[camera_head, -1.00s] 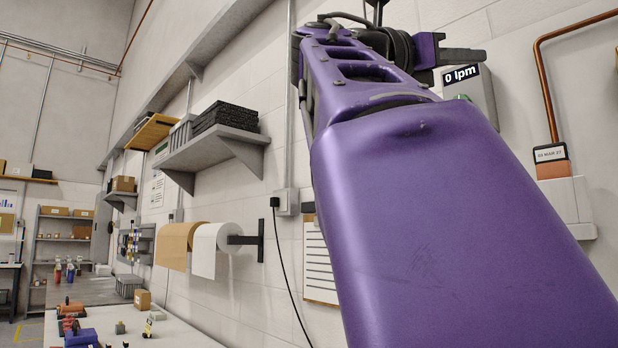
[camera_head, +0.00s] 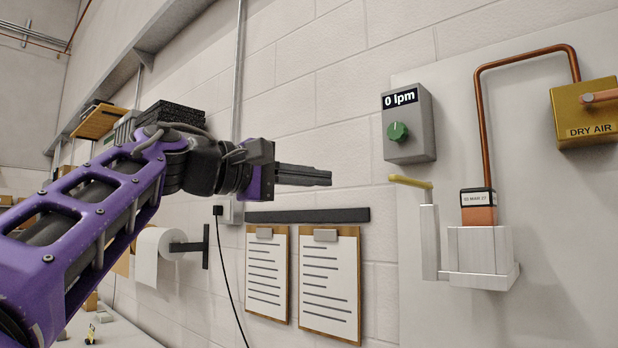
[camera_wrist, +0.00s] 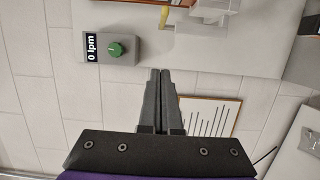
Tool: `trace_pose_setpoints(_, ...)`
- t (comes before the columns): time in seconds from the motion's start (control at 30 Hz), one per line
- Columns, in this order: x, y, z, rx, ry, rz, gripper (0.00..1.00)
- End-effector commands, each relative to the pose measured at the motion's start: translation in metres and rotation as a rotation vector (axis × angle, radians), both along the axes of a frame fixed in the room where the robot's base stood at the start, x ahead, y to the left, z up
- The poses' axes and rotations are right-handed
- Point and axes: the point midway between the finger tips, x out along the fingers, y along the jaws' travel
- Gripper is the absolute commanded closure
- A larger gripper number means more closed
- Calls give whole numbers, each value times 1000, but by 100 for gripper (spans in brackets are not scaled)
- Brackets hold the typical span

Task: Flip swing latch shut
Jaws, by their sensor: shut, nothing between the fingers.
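The swing latch looks to be the yellow-tipped lever (camera_head: 410,182) on top of a slim grey post, left of the metal fixture block (camera_head: 475,252). The lever sticks out to the left, roughly level, swung away from the block. In the wrist view the yellow lever (camera_wrist: 164,17) shows at the top, beyond my fingertips, beside the pale block (camera_wrist: 208,20). My gripper (camera_head: 330,178) is shut and empty, pointing right, left of the lever and apart from it. Its closed fingers (camera_wrist: 158,72) show in the wrist view.
A grey flow box (camera_head: 408,124) with a green knob is on the wall above the latch. A copper pipe (camera_head: 480,110) rises from the orange piece on the block towards a yellow DRY AIR box (camera_head: 585,112). Clipboards (camera_head: 330,285) hang below my gripper.

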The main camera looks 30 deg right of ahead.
Motion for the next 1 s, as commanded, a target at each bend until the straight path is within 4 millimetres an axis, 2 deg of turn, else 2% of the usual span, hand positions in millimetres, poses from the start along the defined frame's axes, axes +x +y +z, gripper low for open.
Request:
trace_pose_setpoints(0.17,0,-2,0,0,2,0,100)
trace_pose_setpoints(0.27,1,-10,0,2,2,-1,100)
trace_pose_setpoints(0.77,14,-100,0,1,3,-3,100)
trace_pose_setpoints(1.0,-11,-109,0,-2,4,2,100)
